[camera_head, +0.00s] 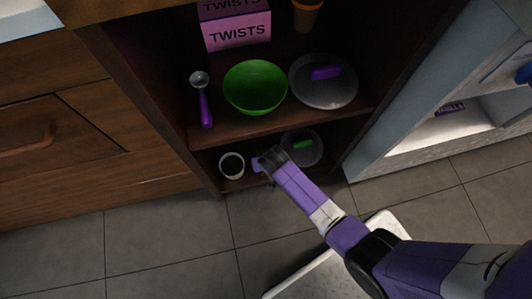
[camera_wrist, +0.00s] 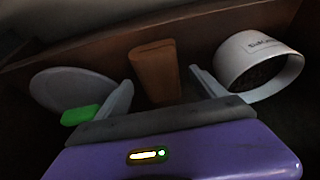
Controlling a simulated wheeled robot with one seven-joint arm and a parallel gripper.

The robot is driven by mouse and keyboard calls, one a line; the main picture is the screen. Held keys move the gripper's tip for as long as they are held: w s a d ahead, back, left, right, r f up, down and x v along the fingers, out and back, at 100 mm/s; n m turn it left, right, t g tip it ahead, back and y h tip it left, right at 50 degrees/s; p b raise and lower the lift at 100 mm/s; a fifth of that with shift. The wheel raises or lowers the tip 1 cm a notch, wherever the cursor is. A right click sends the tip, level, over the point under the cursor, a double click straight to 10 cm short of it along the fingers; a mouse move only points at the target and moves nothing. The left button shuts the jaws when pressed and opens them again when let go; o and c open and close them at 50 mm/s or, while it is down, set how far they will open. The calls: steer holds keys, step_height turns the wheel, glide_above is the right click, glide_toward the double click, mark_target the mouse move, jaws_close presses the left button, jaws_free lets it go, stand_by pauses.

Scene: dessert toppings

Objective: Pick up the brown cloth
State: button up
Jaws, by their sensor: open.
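A brown block-like piece (camera_wrist: 155,72), which I take to be the brown cloth, shows in the wrist view between and beyond my fingers. My gripper (camera_wrist: 162,79) is open, one finger on each side of it in the picture; I cannot tell whether they touch it. In the head view my gripper (camera_head: 267,163) reaches into the lower shelf of the cabinet, between a white cup and a grey plate. The brown cloth cannot be made out there; my gripper and arm may hide it.
The white cup (camera_wrist: 235,62) is close right of the fingers in the wrist view; the grey plate (camera_wrist: 63,87) with a green item (camera_wrist: 80,115) is at left. The upper shelf (camera_head: 232,133) is just above my gripper, bearing a green bowl (camera_head: 255,86), purple-handled scoop (camera_head: 205,105) and pan lid-like plate (camera_head: 330,92).

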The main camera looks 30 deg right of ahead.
steer(key=shift+f, duration=0.25)
stand_by(0.4)
steer(key=c, duration=1.6)
steer(key=shift+s+d+r+p, duration=0.1)
steer(key=shift+r+p, duration=0.4)
steer(key=shift+r, duration=0.15)
step_height(320, 180, up, 7)
steer(key=p, duration=0.4)
steer(key=shift+f, duration=0.15)
steer(key=s+d+p, duration=0.1)
steer(key=s+d, duration=0.3)
steer(key=s, duration=0.1)
steer(key=s+d+p, duration=0.2)
steer(key=s+d, duration=0.2)
steer(key=s, duration=0.1)
steer(key=s+d+p, duration=0.2)
steer(key=s+d, duration=0.2)
steer(key=s, duration=0.1)
steer(key=shift+s+d+f, duration=0.1)
steer(key=shift+s+f, duration=0.15)
